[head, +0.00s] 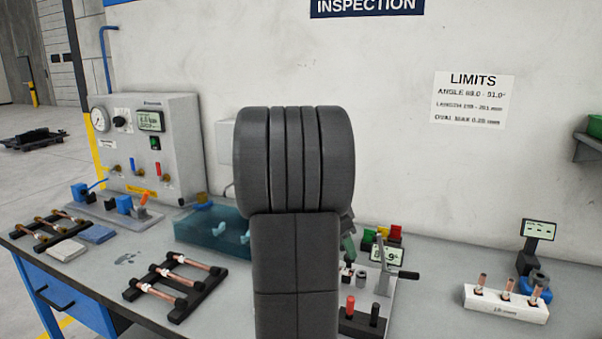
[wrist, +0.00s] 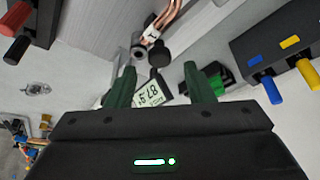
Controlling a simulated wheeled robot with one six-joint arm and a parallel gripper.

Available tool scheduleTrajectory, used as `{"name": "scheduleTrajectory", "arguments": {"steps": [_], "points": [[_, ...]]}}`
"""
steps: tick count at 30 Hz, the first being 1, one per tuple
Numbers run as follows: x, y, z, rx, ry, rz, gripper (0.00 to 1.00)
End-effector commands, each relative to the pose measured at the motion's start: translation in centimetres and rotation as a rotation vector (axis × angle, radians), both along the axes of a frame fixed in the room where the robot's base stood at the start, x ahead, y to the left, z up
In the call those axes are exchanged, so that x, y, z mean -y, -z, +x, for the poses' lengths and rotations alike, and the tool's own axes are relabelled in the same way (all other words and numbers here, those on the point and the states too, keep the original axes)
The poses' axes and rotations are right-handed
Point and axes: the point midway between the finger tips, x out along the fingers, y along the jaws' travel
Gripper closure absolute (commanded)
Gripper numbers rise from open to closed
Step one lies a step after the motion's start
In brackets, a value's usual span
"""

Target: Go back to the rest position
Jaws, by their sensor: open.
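My gripper (wrist: 158,78) shows in the wrist view with its two green fingers spread apart and nothing between them. Beyond the fingers is a small digital display (wrist: 150,95) with large digits. In the head view my dark arm fills the middle and hides most of the gripper. The same area of the bench shows just right of my arm, with a display (head: 388,256) and a lever fixture (head: 384,280). Copper tubes (wrist: 166,20) show at the top of the wrist view, apart from the fingers.
A rack with copper tubes (head: 148,292) lies on the bench left of my arm, and another rack (head: 40,234) is farther left. A test panel (head: 150,140) stands back left. A white tube block (head: 505,304) stands right.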

Motion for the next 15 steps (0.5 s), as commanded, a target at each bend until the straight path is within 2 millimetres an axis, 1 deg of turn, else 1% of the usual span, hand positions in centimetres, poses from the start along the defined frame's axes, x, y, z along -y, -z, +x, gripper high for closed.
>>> {"name": "scheduleTrajectory", "arguments": {"steps": [1,15], "points": [[-0.5,-1.1,-0.1,0.005,-0.002,0.000,0.52],[-3.9,-9.8,-1.3,0.005,-0.002,0.002,0.52]]}}
